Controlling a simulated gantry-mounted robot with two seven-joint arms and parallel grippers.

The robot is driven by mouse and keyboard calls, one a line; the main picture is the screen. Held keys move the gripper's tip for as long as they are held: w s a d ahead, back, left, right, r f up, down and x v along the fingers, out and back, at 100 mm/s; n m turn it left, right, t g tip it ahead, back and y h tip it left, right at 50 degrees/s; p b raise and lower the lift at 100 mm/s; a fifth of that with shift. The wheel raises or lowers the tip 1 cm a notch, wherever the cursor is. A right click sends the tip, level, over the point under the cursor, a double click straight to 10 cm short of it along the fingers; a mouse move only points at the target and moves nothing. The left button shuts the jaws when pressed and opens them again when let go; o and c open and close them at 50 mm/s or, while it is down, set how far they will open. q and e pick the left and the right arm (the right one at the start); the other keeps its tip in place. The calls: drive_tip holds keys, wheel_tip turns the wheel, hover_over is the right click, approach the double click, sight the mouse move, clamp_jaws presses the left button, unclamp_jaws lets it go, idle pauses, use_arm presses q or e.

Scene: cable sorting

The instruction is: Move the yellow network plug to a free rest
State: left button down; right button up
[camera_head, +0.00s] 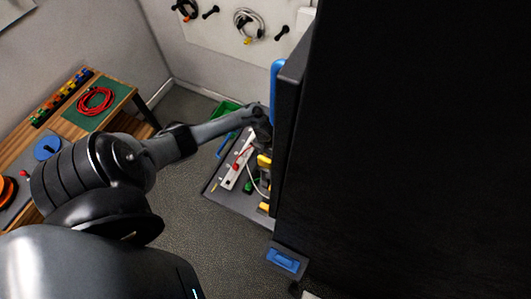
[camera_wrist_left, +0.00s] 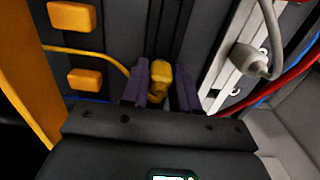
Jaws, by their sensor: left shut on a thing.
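The yellow network plug (camera_wrist_left: 160,74) sits between the two dark purple fingers of my left gripper (camera_wrist_left: 160,88) in the left wrist view. The fingers are shut on it. A yellow cable (camera_wrist_left: 100,53) runs in from the left toward the plug. A white strip with holes (camera_wrist_left: 222,77) lies to the right of the gripper, with a grey plug (camera_wrist_left: 249,59) on it. In the head view my left gripper (camera_head: 262,126) is partly hidden at the edge of a large black panel. I cannot tell which rests are free. My right gripper is not in view.
Two yellow blocks (camera_wrist_left: 72,17) are left of the gripper. A red cable (camera_wrist_left: 287,78) curves at right. In the head view, the black panel (camera_head: 410,150) blocks the right side. A wooden bench (camera_head: 122,92) with a red coil (camera_head: 96,101) is at left.

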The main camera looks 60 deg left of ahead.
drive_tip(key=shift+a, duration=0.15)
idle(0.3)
use_arm(q)
drive_tip(key=shift+f, duration=0.4)
idle(0.4)
drive_tip(key=c, duration=1.1)
unclamp_jaws()
drive_tip(key=o, duration=0.8)
drive_tip(key=shift+r, duration=0.15)
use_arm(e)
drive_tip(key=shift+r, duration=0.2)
use_arm(q)
drive_tip(key=shift+r+p, duration=1.35)
drive_tip(key=shift+p, duration=0.5)
drive_tip(key=shift+r+p, duration=2.05)
drive_tip(key=shift+p, duration=0.45)
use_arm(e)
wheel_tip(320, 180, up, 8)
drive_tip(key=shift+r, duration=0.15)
